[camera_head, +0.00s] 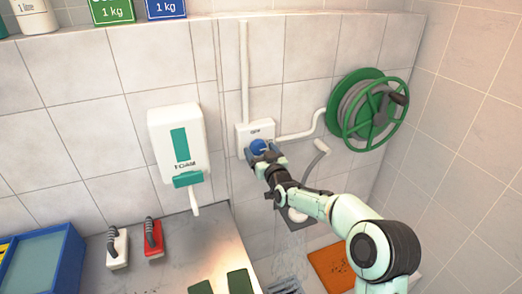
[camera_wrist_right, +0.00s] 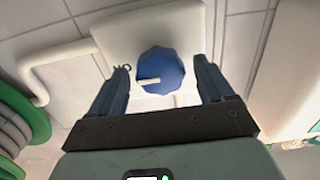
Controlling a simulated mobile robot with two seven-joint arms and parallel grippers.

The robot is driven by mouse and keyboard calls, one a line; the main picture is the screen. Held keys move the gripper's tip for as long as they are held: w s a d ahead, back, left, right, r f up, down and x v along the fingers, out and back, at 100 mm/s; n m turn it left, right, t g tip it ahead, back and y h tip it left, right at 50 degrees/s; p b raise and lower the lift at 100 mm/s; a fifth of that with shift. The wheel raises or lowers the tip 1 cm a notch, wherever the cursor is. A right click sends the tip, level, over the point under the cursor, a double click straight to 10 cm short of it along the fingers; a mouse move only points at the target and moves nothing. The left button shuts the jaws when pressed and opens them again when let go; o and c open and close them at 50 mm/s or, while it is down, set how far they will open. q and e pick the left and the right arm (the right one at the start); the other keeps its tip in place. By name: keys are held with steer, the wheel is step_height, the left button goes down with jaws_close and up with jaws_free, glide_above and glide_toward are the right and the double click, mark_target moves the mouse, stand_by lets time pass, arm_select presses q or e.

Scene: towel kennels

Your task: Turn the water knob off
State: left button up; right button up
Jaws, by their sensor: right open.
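The water knob (camera_head: 259,146) is blue and sits on a white wall box (camera_head: 243,134) on the tiled wall. In the right wrist view the knob (camera_wrist_right: 160,72) has a scalloped rim and a white pointer mark directed left in the picture. My right gripper (camera_wrist_right: 161,80) is open, with one finger on each side of the knob and small gaps visible beside it. In the head view the right gripper (camera_head: 262,153) covers part of the knob and box. A small dark label mark shows beside the left finger, partly hidden. My left gripper is not in view.
A green hose reel (camera_head: 368,110) hangs right of the box, joined by a white pipe (camera_head: 300,133). A foam dispenser (camera_head: 180,145) hangs to the left. Brushes (camera_head: 153,240) stand on the counter.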

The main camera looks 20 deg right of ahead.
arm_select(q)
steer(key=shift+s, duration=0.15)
arm_select(e)
steer(key=shift+s, duration=0.15)
